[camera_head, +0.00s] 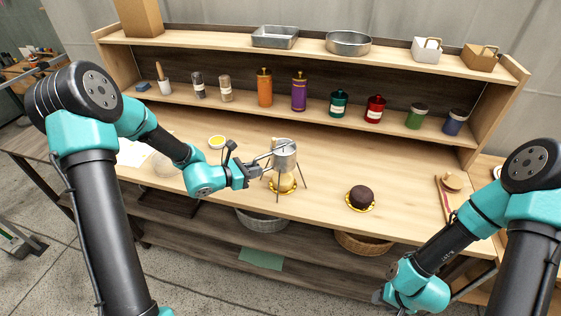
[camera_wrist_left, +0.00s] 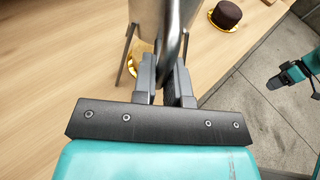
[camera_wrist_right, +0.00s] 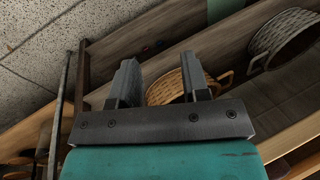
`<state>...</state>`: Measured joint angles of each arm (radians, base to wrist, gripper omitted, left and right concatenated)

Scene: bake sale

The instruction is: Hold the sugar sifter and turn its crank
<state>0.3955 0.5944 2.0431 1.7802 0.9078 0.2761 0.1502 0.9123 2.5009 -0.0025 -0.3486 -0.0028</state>
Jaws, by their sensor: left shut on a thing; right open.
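The sugar sifter (camera_head: 284,156) is a grey metal cylinder held upright on a thin-legged stand in the middle of the table. Its lower part and legs also show in the left wrist view (camera_wrist_left: 150,22). My left gripper (camera_head: 262,168) is shut on the sifter's curved metal handle, seen between its fingers in the left wrist view. A pale cake on a gold plate (camera_head: 282,188) sits under the sifter. The crank is too small to make out clearly. My right gripper (camera_wrist_right: 165,85) is open and empty, low in front of the table at the right, facing the lower shelf.
A dark chocolate cake (camera_head: 361,196) on a gold plate stands to the right of the sifter. Bottles and jars, including an orange bottle (camera_head: 264,87), line the shelf behind. A wooden board (camera_head: 452,190) lies at the right end. Wicker baskets (camera_head: 361,243) stand on the lower shelf.

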